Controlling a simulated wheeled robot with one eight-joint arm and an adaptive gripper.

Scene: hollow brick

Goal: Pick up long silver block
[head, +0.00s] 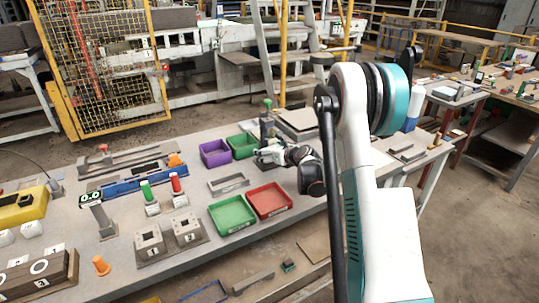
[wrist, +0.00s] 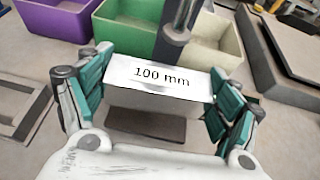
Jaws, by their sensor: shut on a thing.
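The long silver block (wrist: 155,80), marked "100 mm" on its top face, spans the space between my gripper's (wrist: 160,88) teal-and-grey fingers in the wrist view. The fingers press on its two ends. A dark shadow-like patch shows on the table below it, so the block appears raised; the height is hard to tell. In the head view my gripper (head: 264,155) is over the table, just in front of the green bin at the back. The block is too small and covered there to make out clearly.
A grey platform (head: 300,122) is to the right. A hollow grey frame (head: 229,184) and green (head: 232,214) and red (head: 269,200) trays lie nearer.

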